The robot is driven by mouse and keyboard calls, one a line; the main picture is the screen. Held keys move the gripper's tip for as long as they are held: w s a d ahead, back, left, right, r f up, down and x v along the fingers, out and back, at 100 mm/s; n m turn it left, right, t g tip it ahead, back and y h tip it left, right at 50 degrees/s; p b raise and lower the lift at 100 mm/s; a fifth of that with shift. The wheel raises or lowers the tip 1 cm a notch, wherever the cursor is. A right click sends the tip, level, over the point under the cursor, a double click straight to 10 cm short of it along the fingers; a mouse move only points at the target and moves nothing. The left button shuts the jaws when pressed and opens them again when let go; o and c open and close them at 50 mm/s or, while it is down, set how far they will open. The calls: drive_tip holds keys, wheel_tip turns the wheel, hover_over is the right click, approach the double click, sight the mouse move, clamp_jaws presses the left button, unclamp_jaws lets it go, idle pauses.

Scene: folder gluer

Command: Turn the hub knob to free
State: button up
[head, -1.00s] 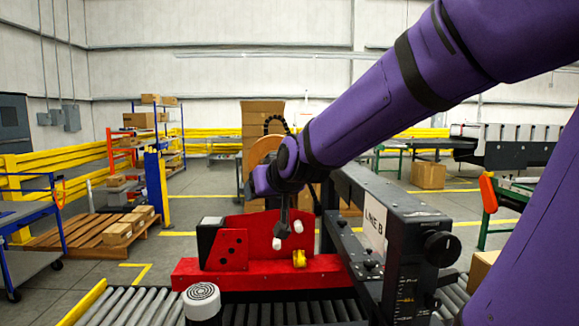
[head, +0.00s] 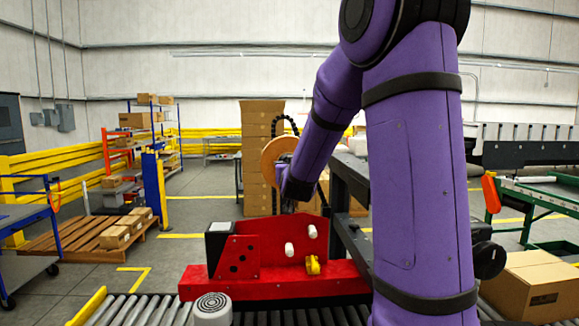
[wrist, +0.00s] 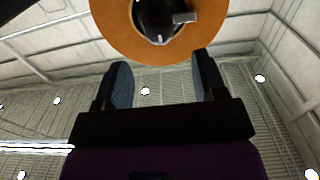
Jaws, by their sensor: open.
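A tan ring-shaped roll (wrist: 113,32) fills the top of the wrist view, with a dark hub in its middle. A small grey knob-like bar (wrist: 185,17) sticks out at the hub; I cannot tell its setting. My gripper (wrist: 162,66) is open and empty, its two padded fingers pointing up towards the roll's lower edge with a gap to the knob. In the head view the tan roll (head: 272,158) stands behind my arm, partly covered by it. The hub knob is hidden there, and my gripper is too dark and covered to make out.
A red machine block (head: 285,277) with white pegs and a yellow piece (head: 313,265) sits below my wrist. A dark machine frame (head: 347,183) stands close to its right. Stacked cartons (head: 257,120) are behind the roll.

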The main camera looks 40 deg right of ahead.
drive_tip(key=x, duration=0.6)
drive_tip(key=c, duration=0.9)
